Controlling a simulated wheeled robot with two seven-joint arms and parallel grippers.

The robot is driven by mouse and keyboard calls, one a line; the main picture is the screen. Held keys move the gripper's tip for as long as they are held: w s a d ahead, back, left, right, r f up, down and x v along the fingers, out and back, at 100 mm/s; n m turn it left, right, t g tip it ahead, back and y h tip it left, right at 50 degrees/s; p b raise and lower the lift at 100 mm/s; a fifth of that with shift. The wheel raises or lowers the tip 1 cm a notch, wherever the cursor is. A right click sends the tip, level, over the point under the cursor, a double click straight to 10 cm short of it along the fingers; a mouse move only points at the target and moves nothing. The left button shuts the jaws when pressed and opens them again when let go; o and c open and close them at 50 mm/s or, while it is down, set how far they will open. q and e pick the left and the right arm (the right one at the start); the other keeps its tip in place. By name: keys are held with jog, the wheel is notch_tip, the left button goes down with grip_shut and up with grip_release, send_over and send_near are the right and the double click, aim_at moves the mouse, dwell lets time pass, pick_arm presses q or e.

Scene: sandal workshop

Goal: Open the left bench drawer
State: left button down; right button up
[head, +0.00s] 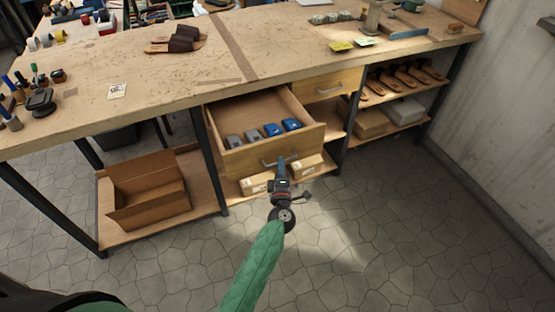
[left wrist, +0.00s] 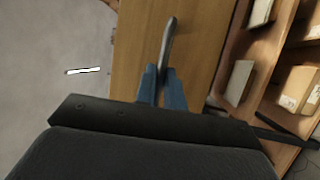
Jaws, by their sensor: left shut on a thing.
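The left bench drawer (head: 230,161) is pulled well out from under the workbench in the head view. Blue and grey items lie inside it. Its metal handle (head: 266,162) is on the front face. My left gripper (head: 282,162) is at the handle and shut on it. In the left wrist view the blue fingers (left wrist: 162,84) close around the bar handle (left wrist: 167,45), with the wooden drawer front (left wrist: 142,38) behind. My right gripper is not in view.
The right drawer (head: 340,82) is closed. An open cardboard box (head: 147,190) stands on the lower left shelf. Small boxes (head: 257,184) lie on the shelf below the drawer. Sandals (head: 175,39) lie on the bench top (head: 130,70). The tiled floor (head: 370,220) in front is clear.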

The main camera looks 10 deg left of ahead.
pick_arm(q)
jog(key=shift+s+d, duration=0.1)
jog(key=c, duration=1.5)
grip_release()
jog(key=shift+s, duration=0.1)
jog(key=v, duration=0.7)
jog(key=shift+s, duration=0.3)
jog(key=shift+d+f, duration=0.1)
